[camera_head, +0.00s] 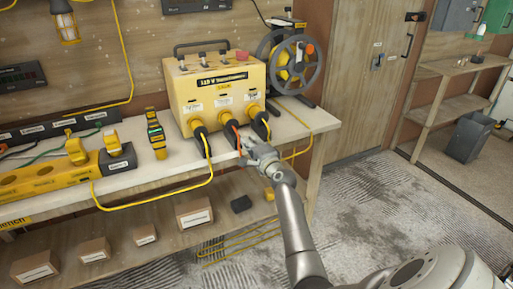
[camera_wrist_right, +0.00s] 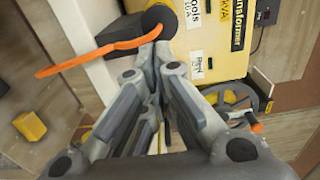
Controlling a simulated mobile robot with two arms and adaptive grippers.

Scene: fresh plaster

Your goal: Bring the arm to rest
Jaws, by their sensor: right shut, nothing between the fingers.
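My right gripper (camera_head: 250,149) is shut and empty in the head view, just in front of the workbench edge, below the yellow transformer box (camera_head: 222,88). In the right wrist view my right gripper (camera_wrist_right: 158,50) points at the box's lower front, with its fingertips close to a dark plug (camera_wrist_right: 160,18) with an orange cable (camera_wrist_right: 100,55). I cannot tell whether the fingertips touch the plug. Several yellow and black plugs sit in the front of the box. My left gripper is not in view.
The workbench (camera_head: 180,176) carries a yellow socket strip (camera_head: 45,178) and a cable reel (camera_head: 292,65). Small boxes (camera_head: 194,212) lie on the lower shelf. A door, a wooden shelf and a grey bin (camera_head: 469,137) stand at the right. The floor (camera_head: 370,200) between is clear.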

